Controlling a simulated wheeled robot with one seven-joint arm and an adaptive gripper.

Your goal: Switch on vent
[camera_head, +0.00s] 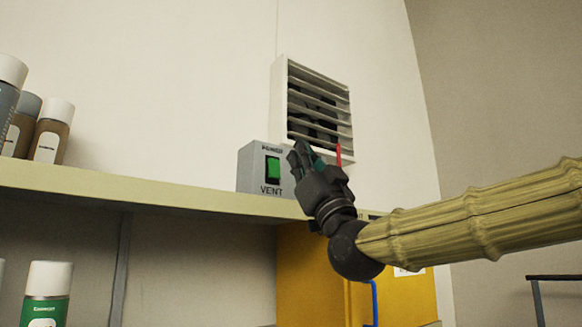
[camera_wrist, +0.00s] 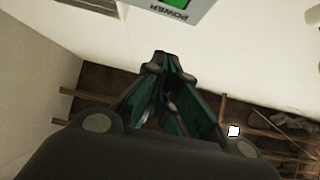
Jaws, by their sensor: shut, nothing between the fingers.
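A grey switch box (camera_head: 252,170) marked POWER and VENT stands on the shelf against the wall. Its green rocker switch (camera_head: 272,170) faces out. In the wrist view the switch box (camera_wrist: 205,12) shows upside down at the top edge, with part of the green switch (camera_wrist: 173,3). The white louvred vent (camera_head: 318,108) is on the wall above and right of the box. My gripper (camera_head: 300,152) is shut and empty, just right of the box in the head view. In the wrist view my gripper's fingertips (camera_wrist: 168,62) are below the box, apart from the switch in the picture.
The cream shelf (camera_head: 130,190) runs under the box. Several white-capped bottles (camera_head: 50,130) stand on its left end. A green-labelled bottle (camera_head: 47,295) is below the shelf. A yellow cabinet (camera_head: 310,275) is behind my arm. The shelf left of the box is clear.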

